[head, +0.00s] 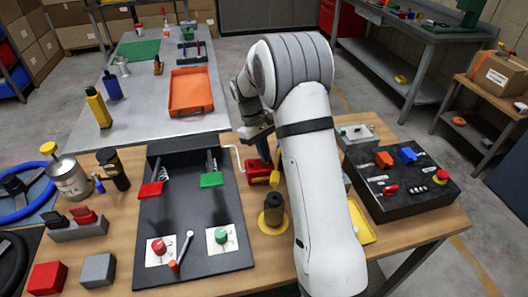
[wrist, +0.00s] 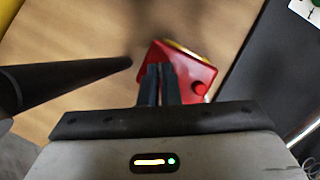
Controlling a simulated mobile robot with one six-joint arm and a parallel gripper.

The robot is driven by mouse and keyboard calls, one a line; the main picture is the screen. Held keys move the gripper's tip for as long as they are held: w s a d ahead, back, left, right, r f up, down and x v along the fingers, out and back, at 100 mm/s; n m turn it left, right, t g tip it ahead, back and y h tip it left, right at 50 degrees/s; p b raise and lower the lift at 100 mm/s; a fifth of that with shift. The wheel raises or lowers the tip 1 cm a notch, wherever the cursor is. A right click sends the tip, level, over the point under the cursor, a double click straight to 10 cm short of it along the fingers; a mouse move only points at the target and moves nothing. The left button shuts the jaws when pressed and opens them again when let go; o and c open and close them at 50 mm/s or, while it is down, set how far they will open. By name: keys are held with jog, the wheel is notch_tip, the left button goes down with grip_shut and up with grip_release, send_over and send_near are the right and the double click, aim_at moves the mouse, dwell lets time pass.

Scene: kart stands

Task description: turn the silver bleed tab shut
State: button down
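In the wrist view, my gripper (wrist: 160,72) points at a red block-like body (wrist: 187,72) with a round red knob (wrist: 199,88) and a yellow edge. Its two dark fingers are close together, with a thin gap between them, and their tips overlap the red body. In the head view, my gripper (head: 263,150) is over the same red body (head: 257,171), beside my forearm. I cannot make out the silver bleed tab in either view; the fingers may hide it. I cannot tell whether it is between them.
A dark cylinder (wrist: 70,85) lies left of the fingers in the wrist view. In the head view, a black lever board (head: 195,190) is left of the red body, a dark jar (head: 273,212) stands in front, and a black switch box (head: 405,185) is to the right.

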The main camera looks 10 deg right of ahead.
jog(key=shift+w+m, duration=0.1)
jog(key=shift+m, duration=0.5)
jog(key=c, duration=1.6)
grip_release()
jog(key=shift+c, duration=0.2)
jog(key=v, duration=0.7)
jog(key=shift+w+d+r, duration=0.15)
jog(key=shift+r, duration=0.2)
